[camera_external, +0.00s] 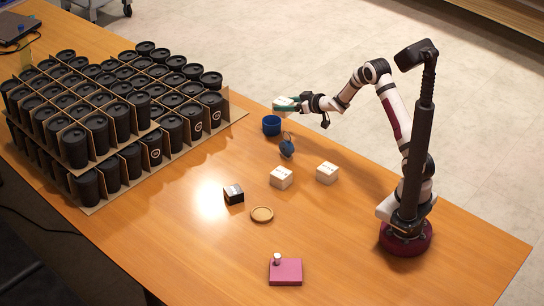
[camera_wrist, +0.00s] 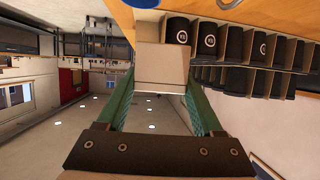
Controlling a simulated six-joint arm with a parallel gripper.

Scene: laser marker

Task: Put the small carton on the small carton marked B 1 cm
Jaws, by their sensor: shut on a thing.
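My gripper (camera_external: 286,104) has green fingers and is at the far side of the table, above and just right of the blue cup. It is shut on a small pale carton (camera_wrist: 162,66), which sits between the fingertips in the wrist view. Two small white cartons stand apart on the table, one near the middle (camera_external: 281,177) and one to its right (camera_external: 327,172). Both have faint print on top, too small to read, so I cannot tell which is marked B.
A blue cup (camera_external: 271,125) and a dark blue object (camera_external: 287,147) stand below the gripper. A black box (camera_external: 233,194), a round tan disc (camera_external: 262,214) and a pink block with a knob (camera_external: 286,272) lie nearer. Stacked trays of black cups (camera_external: 115,120) fill the left.

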